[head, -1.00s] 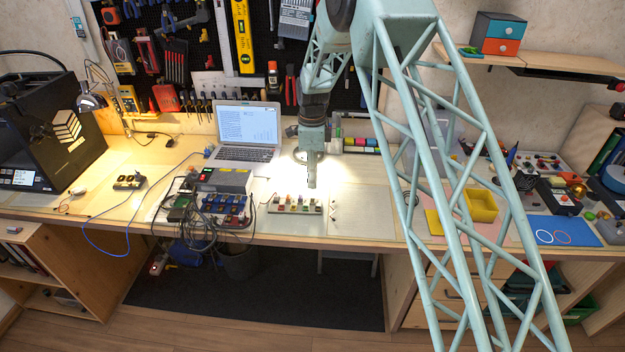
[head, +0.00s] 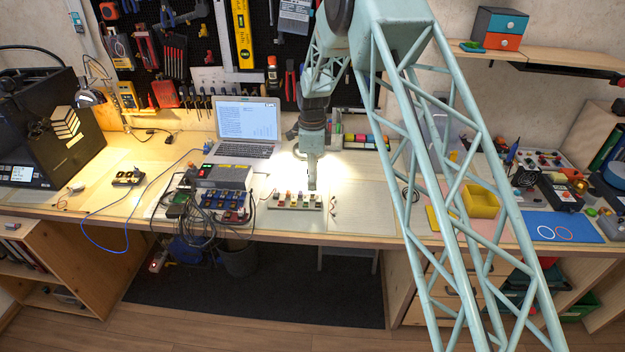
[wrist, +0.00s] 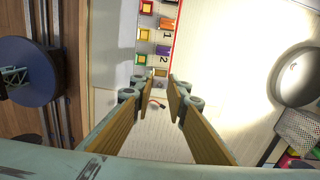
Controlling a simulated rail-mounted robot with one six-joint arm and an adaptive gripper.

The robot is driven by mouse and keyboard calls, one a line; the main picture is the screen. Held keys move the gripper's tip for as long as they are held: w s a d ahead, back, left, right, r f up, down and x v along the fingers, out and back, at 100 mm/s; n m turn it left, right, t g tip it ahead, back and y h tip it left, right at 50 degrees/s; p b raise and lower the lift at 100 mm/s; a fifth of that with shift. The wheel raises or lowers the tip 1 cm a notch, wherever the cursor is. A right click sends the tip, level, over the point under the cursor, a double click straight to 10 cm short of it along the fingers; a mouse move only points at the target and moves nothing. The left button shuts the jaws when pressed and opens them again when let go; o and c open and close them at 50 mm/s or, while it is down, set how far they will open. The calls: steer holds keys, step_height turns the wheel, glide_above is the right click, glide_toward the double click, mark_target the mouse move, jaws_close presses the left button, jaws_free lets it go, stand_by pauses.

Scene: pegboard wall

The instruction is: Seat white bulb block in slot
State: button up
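The slotted rail (head: 285,206) lies on the bench top in the head view, holding several coloured blocks. In the wrist view the rail (wrist: 175,60) runs up from the fingertips, with a red line and printed numbers along its right side. My gripper (head: 312,187) points down over the rail's right end.
A small red and dark lead (head: 333,205) lies right of the rail. A power unit (head: 228,175) with cables stands to the left, and a laptop (head: 247,125) behind. A yellow bin (head: 481,201) is far right. The pale mat (head: 355,208) right of the rail is mostly clear.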

steer(key=shift+f+b, duration=0.35)
steer(key=shift+f, duration=0.8)
steer(key=shift+f+b, duration=0.35)
steer(key=shift+f, duration=0.65)
stand_by(1.3)
steer(key=o, duration=0.7)
steer(key=shift+o, duration=0.2)
steer(key=shift+r, duration=0.25)
steer(key=shift+r+p, duration=1)
steer(key=shift+r, duration=1.25)
